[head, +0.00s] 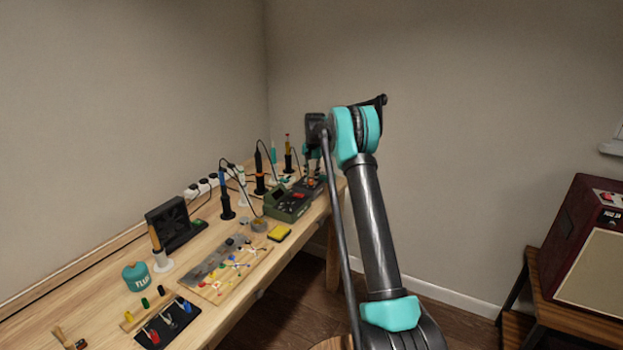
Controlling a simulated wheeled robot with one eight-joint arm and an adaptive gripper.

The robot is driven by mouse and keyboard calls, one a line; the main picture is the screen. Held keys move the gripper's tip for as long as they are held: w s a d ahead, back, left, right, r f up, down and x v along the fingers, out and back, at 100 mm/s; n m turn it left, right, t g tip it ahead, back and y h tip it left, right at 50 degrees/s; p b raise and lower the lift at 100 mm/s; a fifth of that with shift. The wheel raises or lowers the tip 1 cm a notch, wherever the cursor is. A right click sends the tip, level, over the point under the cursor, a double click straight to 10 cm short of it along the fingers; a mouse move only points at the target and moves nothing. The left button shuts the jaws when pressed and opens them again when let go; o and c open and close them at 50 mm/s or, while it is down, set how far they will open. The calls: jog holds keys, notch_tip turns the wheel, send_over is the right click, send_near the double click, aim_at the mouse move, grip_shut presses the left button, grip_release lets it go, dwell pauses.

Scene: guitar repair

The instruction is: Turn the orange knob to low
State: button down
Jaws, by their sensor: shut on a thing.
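My arm reaches over the far end of the workbench. My gripper (313,176) points down there onto a dark station (317,189). A small orange spot, which looks like the orange knob (311,182), shows at the fingertips. The fingers are shut on it, and they hide most of it. The knob's pointer and the low mark are too small to read. A green station (285,209) with a red display stands just nearer on the bench, apart from my gripper.
Soldering irons in stands, such as a blue one (224,195), line the bench's back with cables. A yellow sponge (279,232), a black fan unit (172,225), a teal tin (137,276) and a parts board (231,268) lie nearer. A red amplifier (583,240) stands right.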

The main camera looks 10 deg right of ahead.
jog(key=c, duration=1.3)
grip_release()
jog(key=shift+o, duration=0.2)
notch_tip(320, 180, up, 12)
jog(key=shift+s+d, duration=0.2)
jog(key=shift+d, duration=0.15)
jog(key=shift+s, duration=0.1)
